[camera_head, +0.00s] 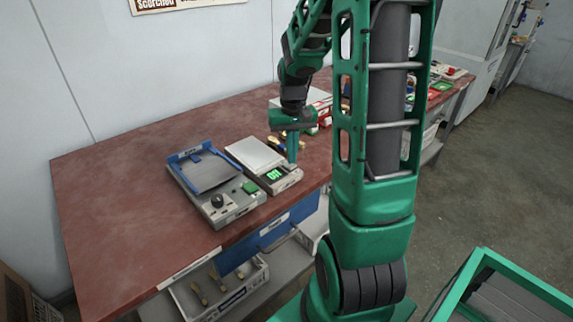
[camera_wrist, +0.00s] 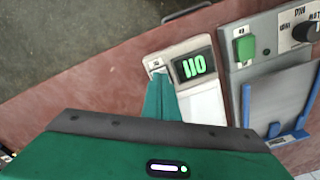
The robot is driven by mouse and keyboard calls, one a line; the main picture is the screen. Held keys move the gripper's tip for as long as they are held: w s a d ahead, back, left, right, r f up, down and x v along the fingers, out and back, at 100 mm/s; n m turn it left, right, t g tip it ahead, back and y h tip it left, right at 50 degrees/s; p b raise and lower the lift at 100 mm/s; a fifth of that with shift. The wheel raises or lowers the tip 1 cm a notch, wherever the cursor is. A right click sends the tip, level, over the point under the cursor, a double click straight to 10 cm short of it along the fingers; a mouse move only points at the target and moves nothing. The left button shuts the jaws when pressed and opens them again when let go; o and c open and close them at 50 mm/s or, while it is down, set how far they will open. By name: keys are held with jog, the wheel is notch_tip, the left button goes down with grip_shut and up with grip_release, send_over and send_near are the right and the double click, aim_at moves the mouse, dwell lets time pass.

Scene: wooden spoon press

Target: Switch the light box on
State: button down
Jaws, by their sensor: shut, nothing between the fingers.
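A grey unit with a blue frame, which appears to be the light box (camera_head: 222,206), lies on the table with its flat panel dark. It has a black knob (camera_head: 217,200) and a green switch (camera_head: 250,187), also in the wrist view (camera_wrist: 244,47). To its right is a pale scale-like device (camera_head: 254,154) with a lit green display (camera_wrist: 194,67). My gripper (camera_head: 292,159) is shut and empty, pointing down over that device's front end, beside the display. In the wrist view its fingertips (camera_wrist: 158,76) overlap a small control there; contact cannot be told.
The red-brown table (camera_head: 110,200) is bare left of the units. Red and yellow items lie behind my gripper. A blue drawer front (camera_head: 270,232) and a tray of tools (camera_head: 225,290) are below the front edge.

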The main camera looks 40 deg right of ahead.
aim_at(292, 167)
jog(key=shift+f, duration=0.65)
dwell(1.0)
notch_tip(292, 167, up, 7)
dwell(0.9)
dwell(0.5)
jog(key=s+a+r, duration=0.1)
jog(key=s+a, duration=0.3)
jog(key=s, duration=0.7)
jog(key=s+a+r, duration=0.1)
jog(key=s+a, duration=0.3)
jog(key=s, duration=0.6)
jog(key=shift+s+a+r, duration=0.2)
jog(key=shift+s+a, duration=0.1)
jog(key=shift+s, duration=0.1)
